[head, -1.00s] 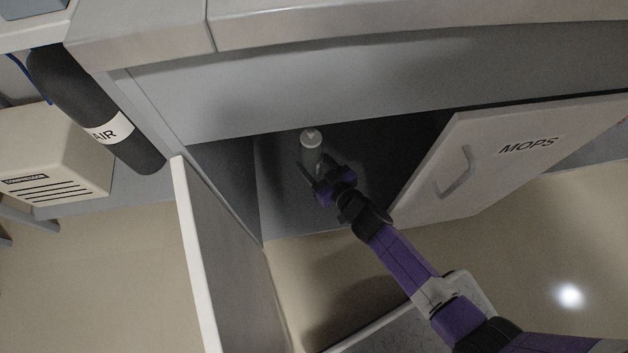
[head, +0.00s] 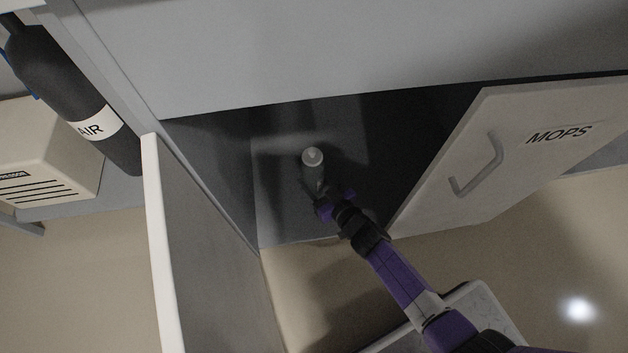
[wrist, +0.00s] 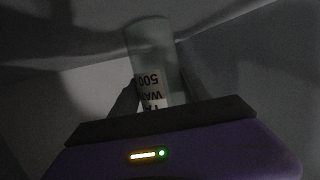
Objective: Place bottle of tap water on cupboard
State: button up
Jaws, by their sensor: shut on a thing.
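The bottle of tap water (head: 312,165) is a pale bottle with a light cap, inside the dark cupboard (head: 285,230) in the head view. In the wrist view the bottle (wrist: 150,60) stands out ahead of my gripper, with a white label whose print reads upside down, partly "500". My gripper (head: 319,193) is shut on the bottle, its fingers (wrist: 155,98) on either side of it. The gripper hides the lower part of the bottle. I cannot tell whether the bottle's base touches the cupboard floor.
The cupboard's left door (head: 205,255) stands open, and its right door (head: 500,150), labelled MOPS, is open too. My arm reaches in between them. A dark AIR cylinder (head: 75,95) and a beige box (head: 40,160) are at the left. The cupboard floor around the bottle looks clear.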

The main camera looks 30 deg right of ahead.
jog(key=o, duration=1.4)
jog(key=shift+f, duration=0.1)
jog(key=shift+s+r, duration=0.15)
jog(key=shift+r, duration=0.05)
jog(key=p+v, duration=0.5)
jog(key=v, duration=0.6)
jog(key=shift+s, duration=0.35)
jog(key=shift+s, duration=0.1)
